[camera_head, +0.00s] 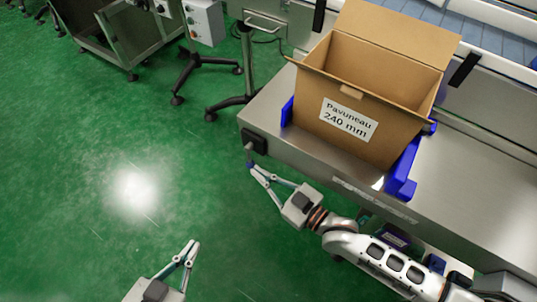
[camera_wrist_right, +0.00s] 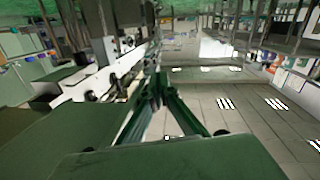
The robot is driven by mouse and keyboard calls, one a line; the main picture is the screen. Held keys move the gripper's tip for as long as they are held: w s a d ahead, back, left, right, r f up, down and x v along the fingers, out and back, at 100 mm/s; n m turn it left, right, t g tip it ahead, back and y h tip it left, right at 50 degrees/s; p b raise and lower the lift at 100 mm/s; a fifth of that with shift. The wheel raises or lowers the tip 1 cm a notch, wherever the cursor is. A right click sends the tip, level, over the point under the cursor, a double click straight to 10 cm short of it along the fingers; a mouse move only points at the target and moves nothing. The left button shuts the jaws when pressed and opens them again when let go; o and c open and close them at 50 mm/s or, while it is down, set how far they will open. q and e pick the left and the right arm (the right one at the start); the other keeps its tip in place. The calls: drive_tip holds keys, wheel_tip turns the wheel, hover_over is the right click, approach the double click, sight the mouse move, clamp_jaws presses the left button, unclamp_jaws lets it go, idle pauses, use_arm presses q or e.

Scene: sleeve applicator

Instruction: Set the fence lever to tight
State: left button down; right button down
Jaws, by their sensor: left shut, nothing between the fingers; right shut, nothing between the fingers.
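A black block (camera_head: 254,141) with a small grey stub sits on the left end of the steel table's front face in the head view. It may be the fence lever's mount, but I cannot tell which way the lever is set. My right gripper (camera_head: 252,169) is shut and empty, its fingertips just below the block; contact cannot be told. In the right wrist view its fingers (camera_wrist_right: 158,92) meet with nothing between them. My left gripper (camera_head: 193,247) is shut and empty over the green floor, well apart from the table.
An open cardboard box (camera_head: 315,88), labelled "Pavuneau 240 mm", stands on the steel table (camera_head: 465,180) between blue guides (camera_head: 402,175). A wheeled stand (camera_head: 205,70) and a metal cart (camera_head: 115,35) stand at the back left. The green floor at left is clear.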

use_arm(q)
drive_tip(key=shift+s+f, duration=0.1)
use_arm(e)
drive_tip(key=shift+w+a+f, duration=0.1)
drive_tip(key=shift+a+f, duration=0.1)
drive_tip(key=shift+a, duration=0.05)
idle(0.3)
